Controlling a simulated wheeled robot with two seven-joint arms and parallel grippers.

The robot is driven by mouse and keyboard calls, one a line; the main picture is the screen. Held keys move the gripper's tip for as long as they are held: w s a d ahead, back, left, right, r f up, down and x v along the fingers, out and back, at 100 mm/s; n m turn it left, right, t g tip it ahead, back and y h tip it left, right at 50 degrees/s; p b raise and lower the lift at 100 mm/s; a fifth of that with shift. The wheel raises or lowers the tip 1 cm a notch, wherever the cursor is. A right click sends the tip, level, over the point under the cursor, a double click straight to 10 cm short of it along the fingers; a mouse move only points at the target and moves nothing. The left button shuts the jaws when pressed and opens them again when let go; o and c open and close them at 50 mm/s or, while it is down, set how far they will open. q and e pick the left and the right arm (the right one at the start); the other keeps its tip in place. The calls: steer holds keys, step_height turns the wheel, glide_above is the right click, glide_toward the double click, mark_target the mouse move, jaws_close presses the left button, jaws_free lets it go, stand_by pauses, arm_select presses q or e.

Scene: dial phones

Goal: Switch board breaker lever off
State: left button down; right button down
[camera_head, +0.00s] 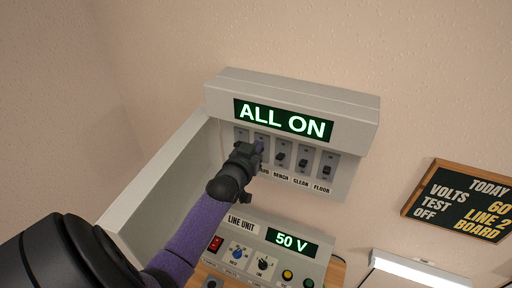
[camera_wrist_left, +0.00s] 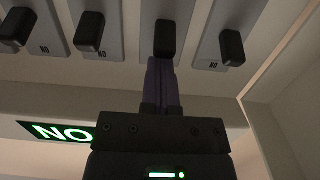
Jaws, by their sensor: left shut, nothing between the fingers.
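The breaker panel (camera_head: 215,105) hangs on the wall under a lit display (camera_head: 283,119) reading "ALL ON". A row of dark levers runs below it; labels BENCH, CLEAN and FLOOR are readable. My left gripper (camera_head: 258,150) is shut and empty in front of the second lever from the left, partly covering its label. In the left wrist view, which sees the panel upside down, the closed fingertips (camera_wrist_left: 162,66) point at that lever (camera_wrist_left: 165,38). They overlap its end; I cannot tell whether they touch. Another lever (camera_wrist_left: 232,47) stands beside it. My right gripper is not in view.
A line unit (camera_head: 270,246) with knobs and a "50 V" display sits below the breaker panel. A pale side wall (camera_head: 165,178) stands left of the panel, near my left arm. A chalkboard (camera_head: 463,202) hangs at the right above a white lamp (camera_head: 415,270).

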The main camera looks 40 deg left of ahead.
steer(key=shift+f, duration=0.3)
